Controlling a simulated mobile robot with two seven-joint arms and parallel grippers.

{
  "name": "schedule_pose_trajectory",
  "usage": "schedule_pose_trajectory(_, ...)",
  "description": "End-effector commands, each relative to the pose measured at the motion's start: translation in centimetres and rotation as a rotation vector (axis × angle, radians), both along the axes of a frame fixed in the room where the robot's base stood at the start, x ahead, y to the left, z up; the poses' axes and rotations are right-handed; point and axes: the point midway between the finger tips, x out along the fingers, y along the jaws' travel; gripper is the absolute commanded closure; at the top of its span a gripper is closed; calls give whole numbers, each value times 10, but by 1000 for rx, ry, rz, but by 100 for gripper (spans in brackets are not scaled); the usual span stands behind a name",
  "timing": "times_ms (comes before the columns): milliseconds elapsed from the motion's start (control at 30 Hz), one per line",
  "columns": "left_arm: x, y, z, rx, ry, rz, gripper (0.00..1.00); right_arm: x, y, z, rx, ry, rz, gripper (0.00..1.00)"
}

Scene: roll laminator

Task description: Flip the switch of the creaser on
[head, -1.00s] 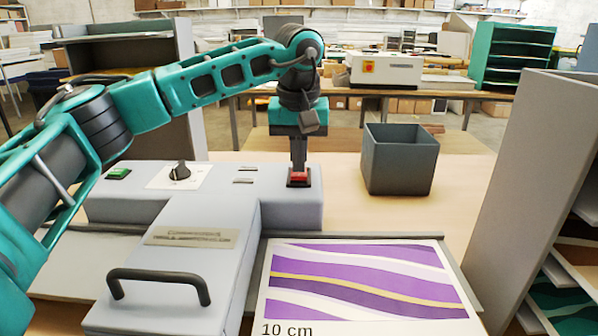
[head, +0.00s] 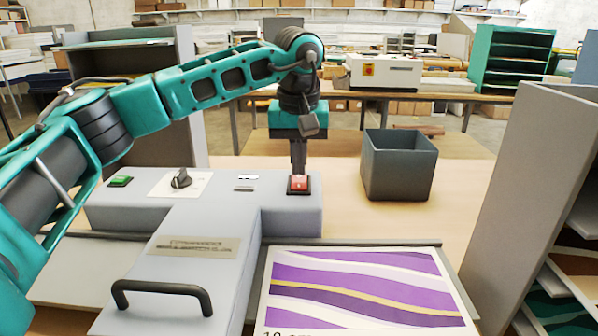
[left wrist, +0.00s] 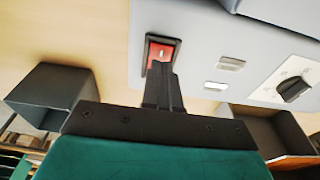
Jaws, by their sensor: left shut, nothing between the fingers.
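The creaser (head: 220,222) is a grey machine with a black handle on its front arm. Its red rocker switch (head: 298,184) sits in a black frame at the right end of the top; it also shows in the left wrist view (left wrist: 160,54). My left gripper (head: 298,168) points down over the switch with its fingers shut and empty. In the left wrist view its fingertips (left wrist: 162,68) reach the near edge of the switch and hide part of it. Whether they touch it I cannot tell. My right gripper is not in view.
A black dial (head: 181,178) and a green button (head: 121,181) are on the same panel. A dark open bin (head: 399,166) stands right of the creaser. A printed purple sheet (head: 362,285) lies at the front. A grey shelf unit (head: 525,190) stands at the right.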

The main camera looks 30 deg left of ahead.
Motion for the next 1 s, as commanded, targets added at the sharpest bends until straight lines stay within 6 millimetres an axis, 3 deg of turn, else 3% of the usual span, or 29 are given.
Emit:
schedule_pose_trajectory(300, 0, 0, 30, 0, 1, 0, 100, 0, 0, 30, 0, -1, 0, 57)
schedule_pose_trajectory(567, 0, 0, 49, 0, 0, 0, 100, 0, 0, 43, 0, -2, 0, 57)
schedule_pose_trajectory(1000, 0, 0, 50, 0, 0, 0, 100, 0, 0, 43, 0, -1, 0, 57)
